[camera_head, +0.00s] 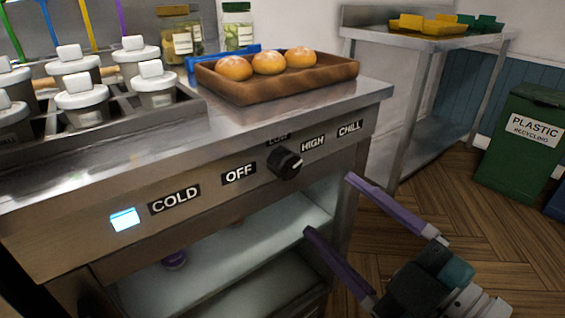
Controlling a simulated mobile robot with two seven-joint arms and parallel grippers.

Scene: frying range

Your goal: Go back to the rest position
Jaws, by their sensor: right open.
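My right gripper (328,203) is at the lower right of the head view, in front of the counter's right end. Its two purple fingers are spread wide, with nothing between them. The fingertips point toward the counter front, below the black knob (285,163). The knob sits on the front panel among the labels COLD, OFF, HIGH and CHILL; one label above it is partly hidden. My left gripper is out of view.
A brown tray (290,92) with buns stands on the steel counter (330,100). Lidded tubs fill the left. Open shelves (215,270) lie below the panel. A steel table (425,42) and green recycling bin (520,150) stand right, with wooden floor between.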

